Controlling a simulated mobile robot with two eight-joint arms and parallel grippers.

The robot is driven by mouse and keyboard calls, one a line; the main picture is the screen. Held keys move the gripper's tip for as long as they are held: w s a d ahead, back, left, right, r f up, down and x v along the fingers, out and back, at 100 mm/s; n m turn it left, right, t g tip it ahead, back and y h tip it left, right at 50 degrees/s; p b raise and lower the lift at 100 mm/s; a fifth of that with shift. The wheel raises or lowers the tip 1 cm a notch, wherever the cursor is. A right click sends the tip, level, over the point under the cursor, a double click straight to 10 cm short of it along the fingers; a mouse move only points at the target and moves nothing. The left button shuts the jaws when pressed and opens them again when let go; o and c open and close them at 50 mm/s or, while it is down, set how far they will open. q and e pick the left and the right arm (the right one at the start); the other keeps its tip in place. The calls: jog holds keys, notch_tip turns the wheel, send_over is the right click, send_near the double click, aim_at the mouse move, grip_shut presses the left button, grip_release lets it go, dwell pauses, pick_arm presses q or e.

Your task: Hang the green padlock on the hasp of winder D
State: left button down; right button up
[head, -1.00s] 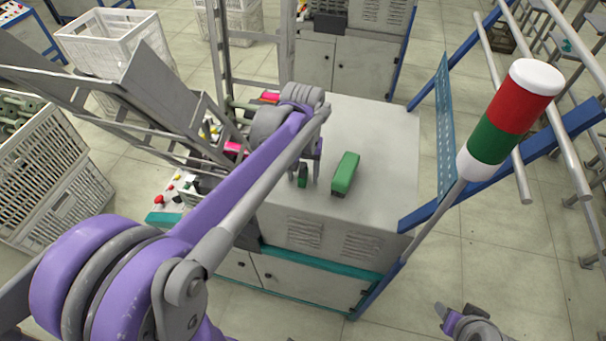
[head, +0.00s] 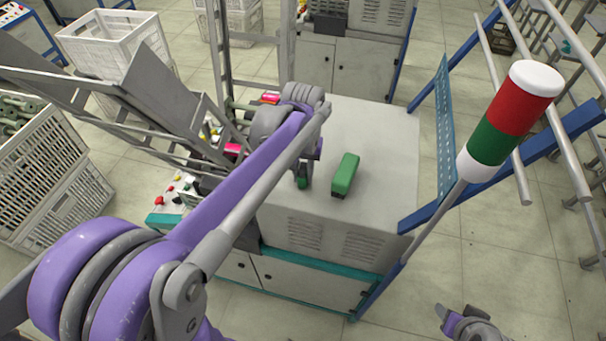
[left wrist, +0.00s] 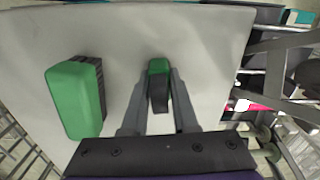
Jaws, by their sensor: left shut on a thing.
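A small green thing with a dark part, which looks like the green padlock (head: 302,183), is on the grey cabinet top (head: 385,130). My left gripper (head: 304,173) reaches down over it and is shut on it. In the left wrist view the padlock (left wrist: 159,68) sits between the two grey fingers of the left gripper (left wrist: 159,98). My right gripper (head: 446,318) is at the bottom right edge, over the floor, mostly cut off; its jaws cannot be judged. I cannot make out a hasp or a letter D.
A larger green block with a dark ribbed side (head: 345,174), perhaps a brush, lies right of the padlock. A red-green-white signal lamp (head: 505,115) and blue frame (head: 440,205) stand right. A sloping grey chute (head: 150,85) and white crates (head: 110,45) are left.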

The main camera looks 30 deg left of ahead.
aim_at(303, 165)
pick_arm(q)
notch_tip(303, 165, up, 8)
jog(key=shift+r, duration=0.6)
jog(key=shift+r+n, duration=0.15)
jog(key=shift+n, duration=1.05)
jog(key=n+b, duration=0.1)
jog(key=n, duration=0.5)
jog(key=n+b, duration=0.1)
jog(key=n, duration=0.6)
jog(key=shift+r+n+b, duration=0.15)
jog(key=shift+n+b, duration=0.15)
jog(key=shift+f+n, duration=0.2)
jog(key=shift+n, duration=0.1)
notch_tip(303, 165, down, 10)
jog(key=shift+r+b, duration=0.25)
jog(key=shift+b, duration=0.05)
pick_arm(e)
jog(key=f, duration=0.1)
jog(key=s+f, duration=0.1)
jog(key=f, duration=0.1)
jog(key=s+f, duration=0.1)
jog(key=shift+f, duration=0.2)
